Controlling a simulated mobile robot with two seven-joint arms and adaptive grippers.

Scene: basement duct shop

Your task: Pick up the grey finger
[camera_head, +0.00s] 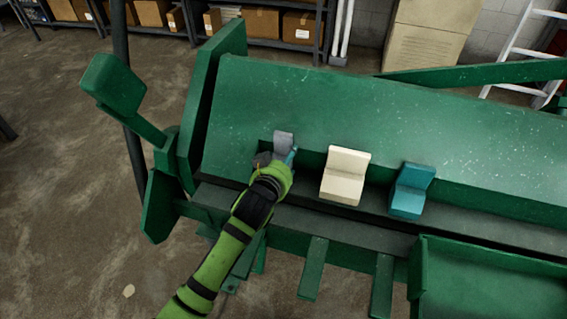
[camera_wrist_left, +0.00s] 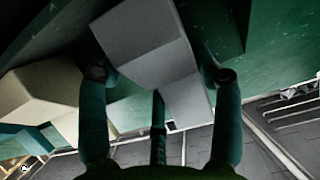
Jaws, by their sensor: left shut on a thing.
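The grey finger (camera_head: 284,139) is an angled block at the left of the green machine's ledge. In the left wrist view the grey finger (camera_wrist_left: 150,50) fills the upper middle, between the teal gripper fingers. My left gripper (camera_head: 276,160) is at it, shut on the grey finger. My right gripper is not in view.
A cream finger (camera_head: 345,175) and a teal finger (camera_head: 411,190) stand to the right on the green machine (camera_head: 400,110). A green lever (camera_head: 118,88) rises at the left. A green tray (camera_head: 490,280) is at the lower right. Shelves with cardboard boxes (camera_head: 262,22) stand behind.

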